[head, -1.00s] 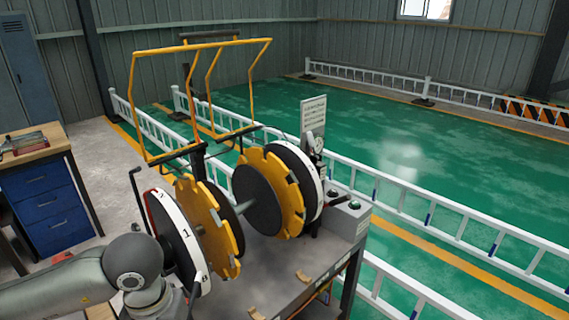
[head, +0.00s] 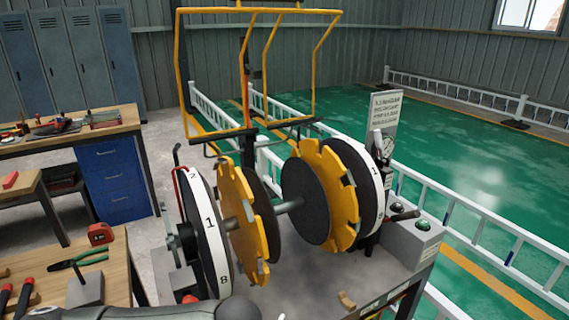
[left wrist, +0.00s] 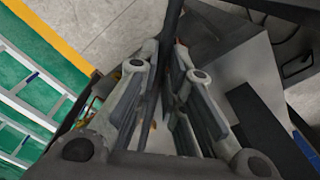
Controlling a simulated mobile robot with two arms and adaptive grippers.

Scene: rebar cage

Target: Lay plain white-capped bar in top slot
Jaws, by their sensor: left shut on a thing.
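My left gripper (left wrist: 167,50) shows in the left wrist view, shut on a dark, thin bar (left wrist: 173,18) that runs up out of the picture. Its white cap cannot be made out there. In the head view only a strip of my arm shows at the bottom edge; the gripper and bar are not clear. The near yellow slotted disc (head: 238,218) and the far yellow slotted disc (head: 318,190) stand upright on one shaft (head: 288,206), with notches around their rims. The near white ring (head: 210,222) carries numbers. My right gripper is not in view.
A yellow guard frame (head: 180,70) rises behind the discs. A control box (head: 415,240) stands at the right. A workbench with pliers (head: 78,260) and a red tape measure (head: 101,234) is at the left. White railings (head: 470,215) run behind.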

